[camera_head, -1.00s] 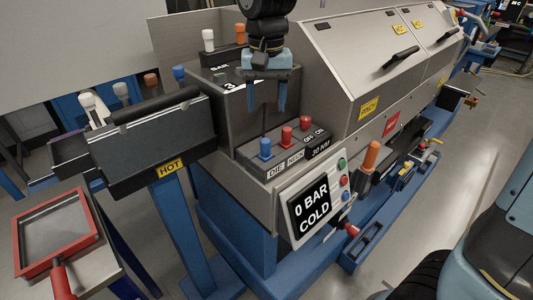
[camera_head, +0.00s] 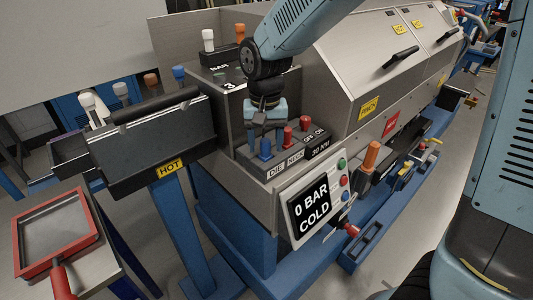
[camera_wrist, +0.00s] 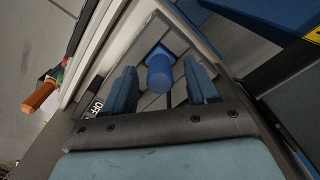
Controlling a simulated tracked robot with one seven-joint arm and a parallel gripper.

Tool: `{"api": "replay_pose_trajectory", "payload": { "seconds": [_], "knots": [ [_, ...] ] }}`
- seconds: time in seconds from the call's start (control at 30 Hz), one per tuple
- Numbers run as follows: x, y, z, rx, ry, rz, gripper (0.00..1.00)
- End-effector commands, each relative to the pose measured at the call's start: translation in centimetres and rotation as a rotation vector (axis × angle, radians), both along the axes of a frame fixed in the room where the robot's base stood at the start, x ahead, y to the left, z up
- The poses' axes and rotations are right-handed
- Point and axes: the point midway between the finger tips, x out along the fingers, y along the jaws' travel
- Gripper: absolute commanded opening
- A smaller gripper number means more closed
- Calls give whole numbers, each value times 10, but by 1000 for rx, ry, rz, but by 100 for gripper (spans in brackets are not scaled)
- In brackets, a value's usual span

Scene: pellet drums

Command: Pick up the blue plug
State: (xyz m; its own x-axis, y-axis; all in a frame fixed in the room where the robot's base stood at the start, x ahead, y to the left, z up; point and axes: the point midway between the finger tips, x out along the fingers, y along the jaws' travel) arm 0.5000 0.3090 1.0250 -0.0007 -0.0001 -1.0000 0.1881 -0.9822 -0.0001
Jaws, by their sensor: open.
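The blue plug (camera_head: 265,149) stands upright in the grey block above the DIE label, in the front-left place of its row. In the wrist view the blue plug (camera_wrist: 160,72) shows between the two blue fingers, apart from both. My gripper (camera_head: 265,140) is open and low over the block, pointing down, with its fingers on either side of the plug. It also shows in the wrist view (camera_wrist: 163,80). The fingertips partly hide the plug in the head view.
Two red plugs, one nearer (camera_head: 288,137) and one farther (camera_head: 305,123), stand in the same block to the right. A display panel (camera_head: 312,203) is in front. A black bar handle (camera_head: 155,104) lies to the left.

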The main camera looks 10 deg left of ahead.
Motion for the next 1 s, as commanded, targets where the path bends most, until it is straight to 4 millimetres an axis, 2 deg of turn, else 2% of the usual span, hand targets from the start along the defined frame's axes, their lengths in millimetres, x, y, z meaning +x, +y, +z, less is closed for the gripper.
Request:
{"api": "replay_pose_trajectory", "payload": {
  "seconds": [0.23, 0.83, 1.0],
  "knots": [
    [0, 0, -1, 0, 0, 1, 58],
    [0, 1, -1, 0, 0, 2, 0],
    [0, 1, -1, 0, 0, 2, 0]
  ]
}}
